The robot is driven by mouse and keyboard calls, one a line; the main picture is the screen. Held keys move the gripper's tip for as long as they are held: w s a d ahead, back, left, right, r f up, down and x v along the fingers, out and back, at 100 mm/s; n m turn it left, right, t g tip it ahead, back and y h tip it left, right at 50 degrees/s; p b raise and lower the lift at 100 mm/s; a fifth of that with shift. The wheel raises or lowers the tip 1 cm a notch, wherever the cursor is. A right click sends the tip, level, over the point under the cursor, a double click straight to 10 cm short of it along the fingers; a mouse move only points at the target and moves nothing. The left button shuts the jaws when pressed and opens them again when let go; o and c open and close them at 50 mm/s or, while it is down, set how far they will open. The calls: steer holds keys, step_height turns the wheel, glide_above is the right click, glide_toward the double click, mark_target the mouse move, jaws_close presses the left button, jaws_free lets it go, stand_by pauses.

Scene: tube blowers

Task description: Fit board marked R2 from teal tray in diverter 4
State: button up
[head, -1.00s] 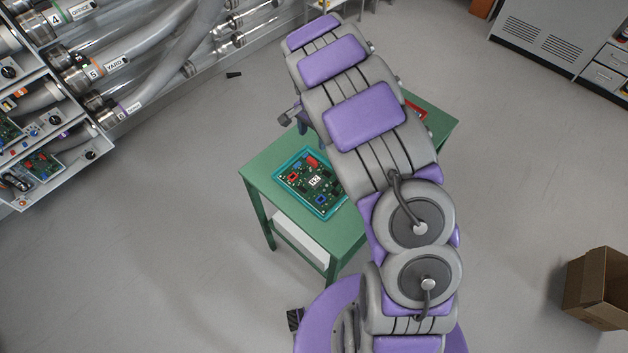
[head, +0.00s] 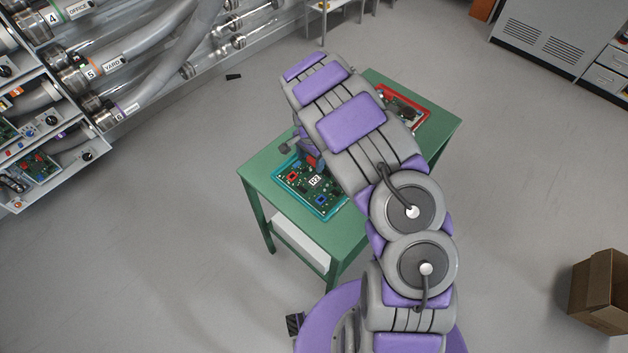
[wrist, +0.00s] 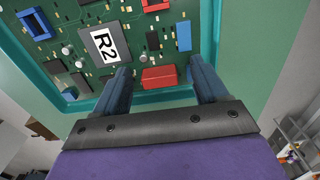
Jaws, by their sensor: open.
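The green board marked R2 (head: 327,191) lies in the teal tray (head: 321,214) on the left part of the green table. In the wrist view the R2 board (wrist: 71,55) fills the upper left, with its white R2 label, blue and red parts, and the teal tray rim (wrist: 28,66) around it. My gripper (wrist: 162,80) is open, its two blue fingers apart on either side of a red block (wrist: 159,77) at the board's edge. I cannot tell whether the fingers touch it. Diverter 4 (head: 53,18) is at the upper left, only partly in view.
A red tray (head: 403,105) with a board is at the table's far right, partly behind my arm. Diverters 5 (head: 90,73) and 6 (head: 117,111) are at the left, with open board bays (head: 40,165) below. A cardboard box (head: 600,290) stands at right. Floor between is clear.

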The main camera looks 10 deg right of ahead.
steer(key=shift+c, duration=0.3)
steer(key=c, duration=1.2)
steer(key=shift+r, duration=0.5)
step_height(320, 180, up, 3)
steer(key=shift+p, duration=0.75)
steer(key=s+d, duration=0.2)
steer(key=s, duration=0.3)
steer(key=s+d+p, duration=0.1)
steer(key=s, duration=0.4)
steer(key=s+d+r+p, duration=0.1)
steer(key=s+d, duration=0.1)
steer(key=s, duration=0.3)
steer(key=shift+d, duration=0.3)
